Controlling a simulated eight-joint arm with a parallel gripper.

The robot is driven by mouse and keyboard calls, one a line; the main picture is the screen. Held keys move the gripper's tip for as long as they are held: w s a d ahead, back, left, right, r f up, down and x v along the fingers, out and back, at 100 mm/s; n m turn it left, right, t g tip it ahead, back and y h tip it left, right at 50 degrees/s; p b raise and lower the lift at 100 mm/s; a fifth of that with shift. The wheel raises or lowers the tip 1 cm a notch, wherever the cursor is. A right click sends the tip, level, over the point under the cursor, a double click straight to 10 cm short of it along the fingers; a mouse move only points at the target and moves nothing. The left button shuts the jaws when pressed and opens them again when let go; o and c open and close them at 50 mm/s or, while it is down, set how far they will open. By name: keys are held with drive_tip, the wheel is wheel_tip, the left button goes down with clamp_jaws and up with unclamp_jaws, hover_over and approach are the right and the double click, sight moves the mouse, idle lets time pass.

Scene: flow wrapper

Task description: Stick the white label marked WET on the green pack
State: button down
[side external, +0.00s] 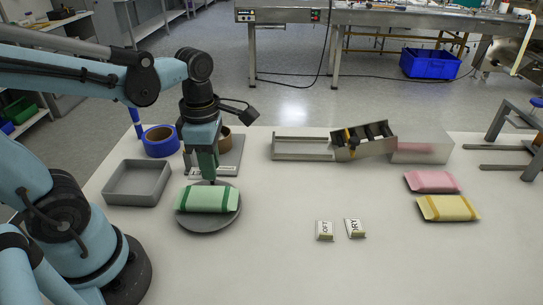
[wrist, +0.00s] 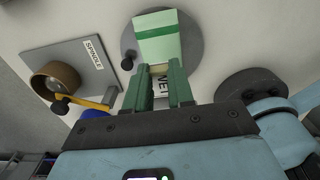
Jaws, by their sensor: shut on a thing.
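The green pack (side external: 207,199) lies on a grey round plate (side external: 185,222); it has darker green bands. It also shows in the wrist view (wrist: 158,38), just beyond the fingertips. My gripper (side external: 207,179) points down over the pack's far edge. In the wrist view its green fingers (wrist: 158,72) are shut on the white label marked WET (wrist: 160,89), which shows between them, partly hidden. A pale edge lies between the fingertips. I cannot tell whether the label touches the pack.
Two other labels (side external: 324,230) (side external: 355,228) lie at front centre. A pink pack (side external: 433,181) and a yellow pack (side external: 448,208) lie right. A grey tray (side external: 136,183), blue tape roll (side external: 160,141) and spindle plate (wrist: 78,66) with brown roll (wrist: 55,80) are near my arm.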

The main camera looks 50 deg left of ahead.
sight(215, 195)
drive_tip(key=shift+f, duration=2)
drive_tip(key=shift+f, duration=1.05)
idle(0.9)
drive_tip(key=c, duration=1.8)
unclamp_jaws()
drive_tip(key=o, duration=0.4)
drive_tip(key=o, duration=0.5)
drive_tip(key=shift+r, duration=0.1)
drive_tip(key=shift+r, duration=3.95)
